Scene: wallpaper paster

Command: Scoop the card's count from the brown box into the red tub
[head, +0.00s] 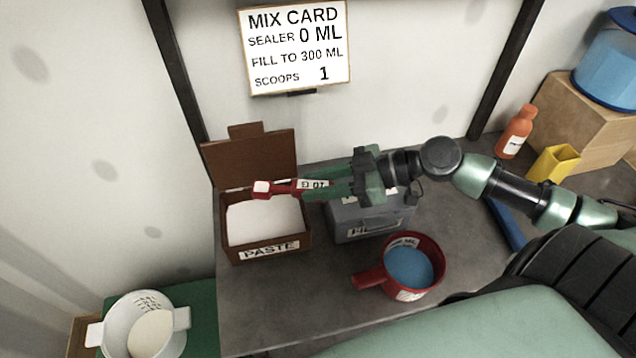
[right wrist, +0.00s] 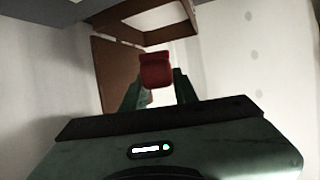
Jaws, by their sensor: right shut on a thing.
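The mix card (head: 295,48) on the wall reads sealer 0 ML, fill to 300 ML, scoops 1. The brown box (head: 268,250), labelled PASTE, stands open with white powder (head: 265,221) inside and its lid up. My right gripper (head: 312,186) is shut on a red scoop (head: 284,188) marked 10 G; the scoop also shows in the right wrist view (right wrist: 156,72). The scoop's bowl, with white in it, is over the back part of the box. The red tub (head: 371,279), with a handle and blue liquid (head: 408,266), stands front right of the box. My left gripper is out of view.
A grey box (head: 350,225) stands between the brown box and the tub, partly under my right arm. An orange bottle (head: 516,133) and yellow cup (head: 555,163) stand at right. The front left counter is clear.

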